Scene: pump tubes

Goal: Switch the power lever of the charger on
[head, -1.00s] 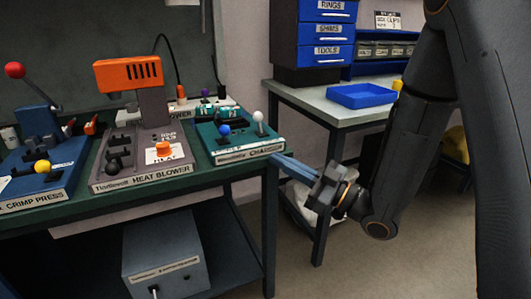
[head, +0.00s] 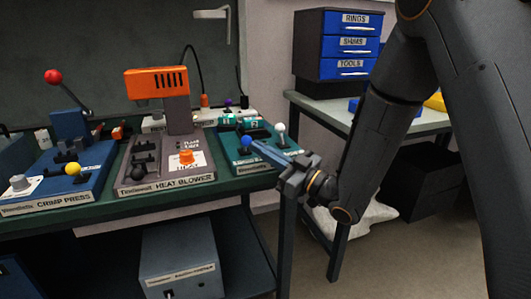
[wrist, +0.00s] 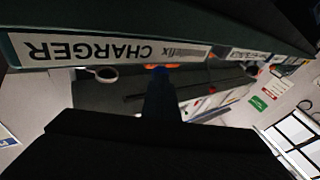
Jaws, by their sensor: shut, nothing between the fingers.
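The teal charger (head: 240,164) sits at the right end of the green bench, with a blue-knobbed lever (head: 246,141) and a white-knobbed lever (head: 280,128). I cannot read which one is the power lever. My gripper (head: 257,147) is shut and empty. Its blue fingers reach up and left across the charger's front, with the tips appearing beside the blue knob. I cannot tell whether they touch it. In the wrist view, the charger's label (wrist: 115,50) appears upside down above my gripper (wrist: 160,72); the levers are not visible there.
The heat blower (head: 168,175) stands left of the charger, and the crimp press (head: 60,190) is farther left. The bench's right front corner lies under my gripper. A side table (head: 425,122) with blue drawers (head: 350,45) stands behind right.

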